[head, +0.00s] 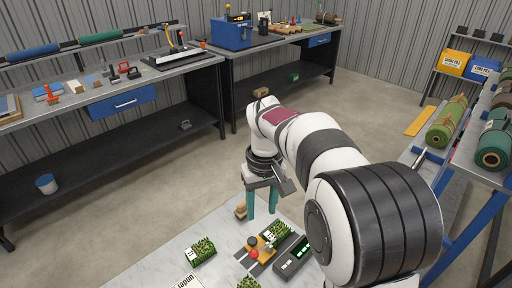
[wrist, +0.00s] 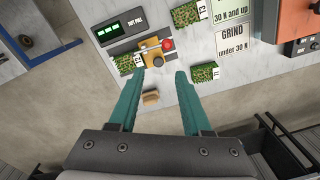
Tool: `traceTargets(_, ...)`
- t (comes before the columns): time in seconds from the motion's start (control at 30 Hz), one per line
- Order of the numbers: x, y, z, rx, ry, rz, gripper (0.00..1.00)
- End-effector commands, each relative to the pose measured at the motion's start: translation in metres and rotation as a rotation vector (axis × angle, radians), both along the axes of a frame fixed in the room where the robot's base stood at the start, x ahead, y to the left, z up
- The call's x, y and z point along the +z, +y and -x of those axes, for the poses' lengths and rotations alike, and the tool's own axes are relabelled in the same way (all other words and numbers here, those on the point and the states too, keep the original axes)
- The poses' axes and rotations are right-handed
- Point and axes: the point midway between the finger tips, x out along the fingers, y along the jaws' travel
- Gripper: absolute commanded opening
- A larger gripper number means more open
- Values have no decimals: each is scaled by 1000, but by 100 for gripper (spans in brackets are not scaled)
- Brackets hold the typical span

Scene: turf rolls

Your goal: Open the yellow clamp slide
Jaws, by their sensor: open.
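The yellow clamp slide (wrist: 153,47) sits on a small fixture on the pale bench, with a dark round knob on it and a red knob (wrist: 167,43) beside it. In the head view the slide (head: 267,243) is just in front of my gripper. My gripper (wrist: 160,74) is open and empty, its two teal fingers apart and pointing down toward the fixture. The fingertips appear short of the slide; their exact height is unclear. In the head view my gripper (head: 262,213) is over the bench's far part. A black pull meter (wrist: 122,25) with a green display stands beside the fixture.
Turf samples lie around the fixture, one at its left (wrist: 127,64), one at its right (wrist: 205,72) and one above (wrist: 186,14). A small wooden block (wrist: 150,98) lies between my fingers in the wrist view. A sign (wrist: 233,42) reads "GRIND under 30 N".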

Motion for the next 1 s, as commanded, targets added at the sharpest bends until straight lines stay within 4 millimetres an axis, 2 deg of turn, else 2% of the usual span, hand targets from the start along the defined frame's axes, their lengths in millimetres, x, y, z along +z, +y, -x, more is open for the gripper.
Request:
traceTargets(0.03,-14,10,-19,63,0,10,49)
traceTargets(0.1,-25,19,-36,129,-7,18,49)
traceTargets(0.2,-35,24,-45,165,-10,24,49)
traceTargets(0.33,-61,23,-44,166,-9,24,49)
traceTargets(0.6,-142,23,-43,162,-7,25,49)
traceTargets(0.7,-163,23,-43,160,-9,24,49)
traceTargets(0.83,-180,23,-44,161,-12,24,49)
traceTargets(1.0,-188,23,-44,160,-12,24,49)
